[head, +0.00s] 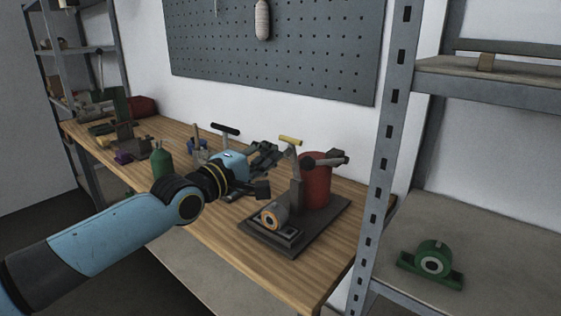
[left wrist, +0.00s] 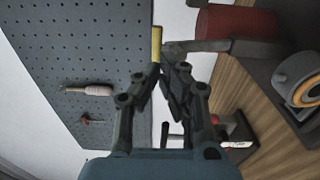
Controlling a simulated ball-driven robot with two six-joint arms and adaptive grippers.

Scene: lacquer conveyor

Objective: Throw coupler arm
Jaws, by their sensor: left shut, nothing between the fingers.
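The coupler device stands on the workbench in the head view, with a dark base plate (head: 318,232), a red cylinder (head: 317,182) and a roller with an orange rim (head: 273,215). An upright lever, which looks like the coupler arm (head: 294,163), has a yellow grip (head: 290,140) on top. A dark cross rod (head: 326,161) is beside it. My left gripper (head: 272,150) is shut and empty, just left of the lever. In the left wrist view, the gripper tips (left wrist: 166,68) are close to the yellow grip (left wrist: 156,44); I cannot tell whether they touch. My right gripper is not in view.
A black T-handle (head: 225,129) stands behind my left wrist. A green bottle (head: 161,162) is further left on the wooden bench (head: 203,230). A metal shelf post (head: 385,150) rises at right, with a green bearing block (head: 433,262) on its shelf. A pegboard (head: 280,60) hangs behind.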

